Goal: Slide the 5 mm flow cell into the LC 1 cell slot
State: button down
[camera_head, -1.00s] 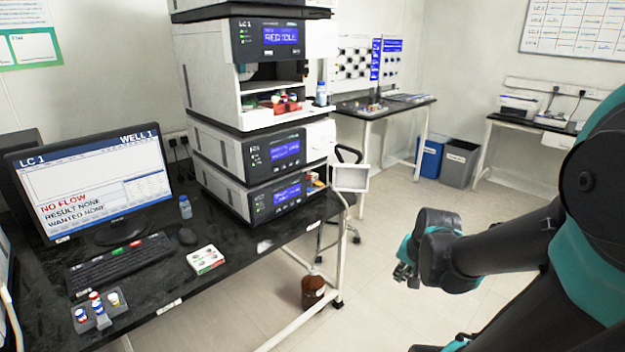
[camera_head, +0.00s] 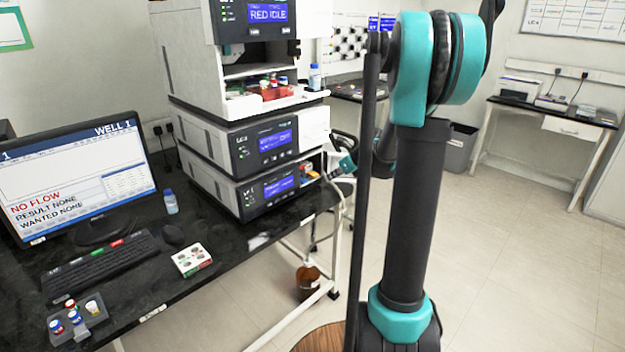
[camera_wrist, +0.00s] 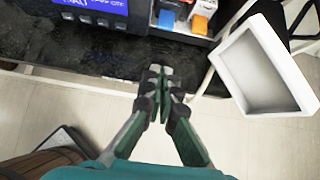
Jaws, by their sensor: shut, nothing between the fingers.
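My gripper (camera_wrist: 161,76) is shut and empty in the wrist view, its fingertips over the black bench's front edge. Beyond the fingertips is an open bay at the end of the lowest instrument, holding an orange-fronted block (camera_wrist: 204,23) and a blue-fronted block (camera_wrist: 166,18). I cannot tell whether either is the 5 mm flow cell; no size mark is readable. In the head view this bay (camera_head: 309,170) is small, and my gripper (camera_head: 332,174) is beside it, partly hidden by my arm. The top instrument (camera_head: 268,14) shows "RED IDLE"; its LC 1 cell slot cannot be made out.
A white shallow tray (camera_wrist: 232,68) stands right of my gripper. The black bench (camera_head: 240,262) carries a monitor (camera_head: 75,185), keyboard (camera_head: 100,262) and vial rack (camera_head: 78,325). A brown bottle (camera_head: 308,280) is below. A round wooden top (camera_head: 322,340) is near my arm.

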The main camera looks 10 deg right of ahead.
aim_at(304, 181)
jog(key=x, duration=0.9)
jog(key=shift+w+a+f, duration=0.15)
jog(key=shift+a+f, duration=0.05)
jog(key=shift+f, duration=0.05)
jog(key=shift+w+a+r, duration=0.1)
jog(key=shift+w+a, duration=0.6)
jog(key=shift+w, duration=0.3)
jog(key=shift+w+a, duration=0.4)
jog(key=shift+w, duration=0.15)
jog(key=shift+w+a, duration=0.65)
jog(key=shift+w, duration=0.25)
